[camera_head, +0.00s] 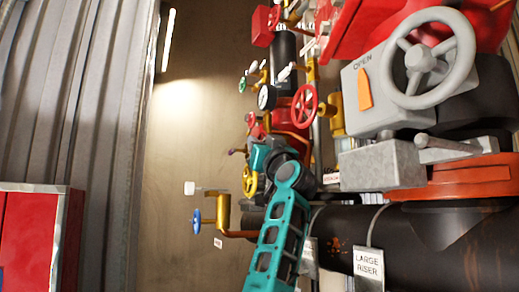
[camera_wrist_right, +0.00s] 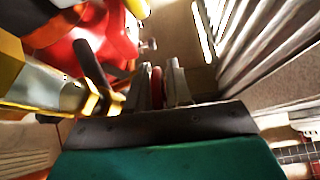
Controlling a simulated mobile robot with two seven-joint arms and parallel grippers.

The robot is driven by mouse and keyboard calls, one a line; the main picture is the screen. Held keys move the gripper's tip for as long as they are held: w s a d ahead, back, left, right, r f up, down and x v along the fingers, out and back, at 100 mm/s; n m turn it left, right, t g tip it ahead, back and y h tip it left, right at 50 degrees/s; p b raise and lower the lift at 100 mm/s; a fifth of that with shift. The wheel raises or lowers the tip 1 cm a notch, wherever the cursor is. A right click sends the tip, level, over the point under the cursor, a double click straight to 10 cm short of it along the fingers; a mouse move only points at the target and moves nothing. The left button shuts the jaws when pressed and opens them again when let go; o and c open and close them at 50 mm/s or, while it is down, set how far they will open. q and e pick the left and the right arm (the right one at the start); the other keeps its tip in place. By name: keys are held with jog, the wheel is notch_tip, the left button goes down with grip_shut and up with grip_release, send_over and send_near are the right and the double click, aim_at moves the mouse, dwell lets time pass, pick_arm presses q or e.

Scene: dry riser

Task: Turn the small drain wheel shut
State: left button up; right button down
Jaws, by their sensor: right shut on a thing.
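My right gripper (camera_head: 246,154) is among the pipework in the head view, at the end of my teal arm. In the wrist view its two grey fingers (camera_wrist_right: 161,88) are closed on a thin red wheel (camera_wrist_right: 157,82), seen nearly edge-on between them. The wheel's hub and stem are mostly hidden. In the head view the fingertips are small, and the grip is hard to make out. My left gripper is not in view.
A yellow wheel (camera_head: 249,181) and a blue wheel (camera_head: 197,221) are close below the gripper. A larger red wheel (camera_head: 304,106) and a gauge (camera_head: 267,97) are above it. A big grey handwheel (camera_head: 427,58) is at upper right. Bare wall (camera_head: 175,130) is at left.

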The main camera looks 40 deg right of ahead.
jog(key=c, duration=1.1)
grip_release()
